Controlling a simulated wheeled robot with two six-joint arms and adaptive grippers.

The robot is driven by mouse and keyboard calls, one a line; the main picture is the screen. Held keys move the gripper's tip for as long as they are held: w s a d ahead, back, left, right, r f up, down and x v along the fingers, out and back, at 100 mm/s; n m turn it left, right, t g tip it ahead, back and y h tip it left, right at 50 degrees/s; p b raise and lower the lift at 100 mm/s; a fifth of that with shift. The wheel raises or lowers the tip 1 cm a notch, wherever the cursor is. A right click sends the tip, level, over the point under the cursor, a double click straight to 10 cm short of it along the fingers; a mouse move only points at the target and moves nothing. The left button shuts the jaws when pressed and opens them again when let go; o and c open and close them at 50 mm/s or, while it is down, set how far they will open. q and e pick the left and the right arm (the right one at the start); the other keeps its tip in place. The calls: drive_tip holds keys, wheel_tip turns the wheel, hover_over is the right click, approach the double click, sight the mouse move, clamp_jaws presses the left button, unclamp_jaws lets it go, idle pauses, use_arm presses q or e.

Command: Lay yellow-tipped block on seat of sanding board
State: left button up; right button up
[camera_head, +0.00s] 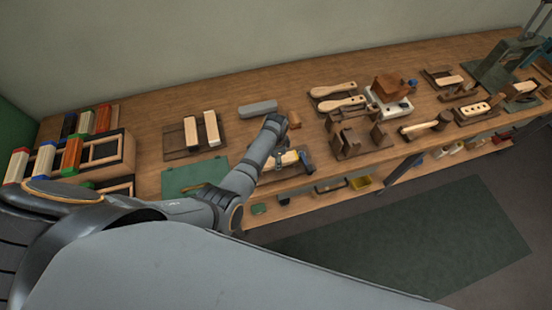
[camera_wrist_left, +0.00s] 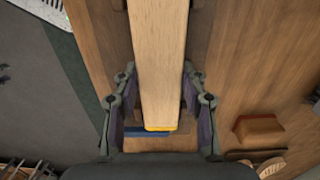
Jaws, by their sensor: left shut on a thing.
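The yellow-tipped block (camera_wrist_left: 160,60) is a long pale wooden bar with a thin yellow band at its near end in the left wrist view. My left gripper (camera_wrist_left: 160,112) is shut on it, one finger along each side. In the head view my left gripper (camera_head: 287,158) is at the table's front edge, with the pale block (camera_head: 283,159) partly hidden by it. A dark brown wooden board (camera_wrist_left: 201,30), seemingly the sanding board, shows on both sides of the block's far part. I cannot tell whether the block touches it. My right gripper is not in view.
A blue part (camera_wrist_left: 147,132) lies below the block's yellow end. A grey block (camera_head: 258,108) and a board with two pale blocks (camera_head: 190,131) lie behind and left. A dark wooden stand (camera_head: 346,144) is close on the right. A green mat (camera_head: 190,177) lies left.

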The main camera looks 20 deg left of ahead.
use_arm(q)
drive_tip(key=shift+f, duration=0.1)
drive_tip(key=o, duration=1.3)
drive_tip(key=shift+o, duration=0.2)
drive_tip(key=o, duration=0.4)
